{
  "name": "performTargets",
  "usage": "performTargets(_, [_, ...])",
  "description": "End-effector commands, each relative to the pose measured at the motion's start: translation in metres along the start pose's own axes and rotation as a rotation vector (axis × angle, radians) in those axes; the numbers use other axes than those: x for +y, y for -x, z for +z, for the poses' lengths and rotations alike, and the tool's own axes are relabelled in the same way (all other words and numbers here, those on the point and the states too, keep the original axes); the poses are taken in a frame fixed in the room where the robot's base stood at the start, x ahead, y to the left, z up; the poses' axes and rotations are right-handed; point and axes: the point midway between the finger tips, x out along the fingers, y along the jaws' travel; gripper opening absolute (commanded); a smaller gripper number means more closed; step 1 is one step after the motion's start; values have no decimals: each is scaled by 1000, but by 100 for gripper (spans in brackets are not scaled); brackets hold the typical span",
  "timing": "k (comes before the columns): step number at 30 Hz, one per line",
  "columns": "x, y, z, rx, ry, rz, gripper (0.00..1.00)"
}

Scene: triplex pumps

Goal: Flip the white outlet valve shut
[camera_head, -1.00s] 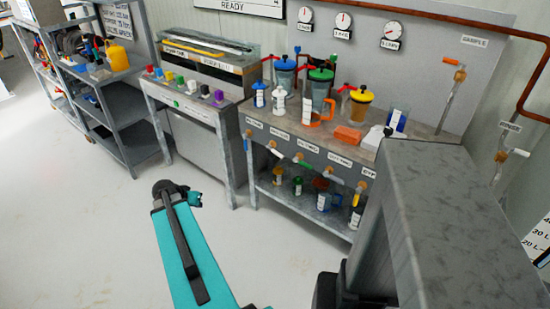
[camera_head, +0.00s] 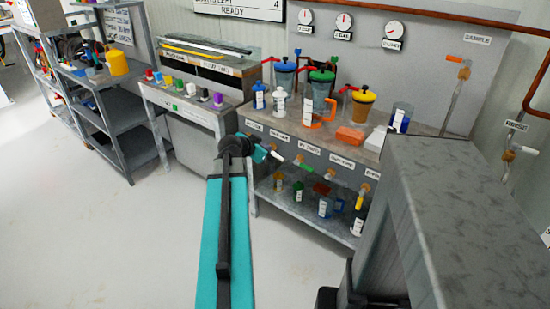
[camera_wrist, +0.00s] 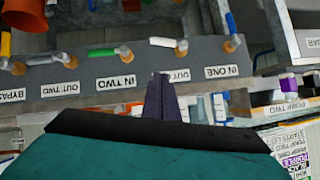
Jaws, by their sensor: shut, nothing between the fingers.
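In the head view my gripper (camera_head: 268,155) is at the left part of the bench's valve panel.
A green handle (camera_wrist: 102,53) lies sideways at IN TWO. A blue handle (camera_wrist: 231,22) at IN ONE stands crosswise to the panel. A yellow handle (camera_head: 359,203) hangs down at the right. Pump vessels (camera_head: 321,90) stand on the bench. The floor (camera_head: 80,220) at left is clear.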

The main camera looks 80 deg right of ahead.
Motion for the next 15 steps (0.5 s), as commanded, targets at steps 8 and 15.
performTargets(8, [0, 0, 0, -1, 1, 0, 0])
performTargets(15, [0, -7, 0, -1, 1, 1, 0])
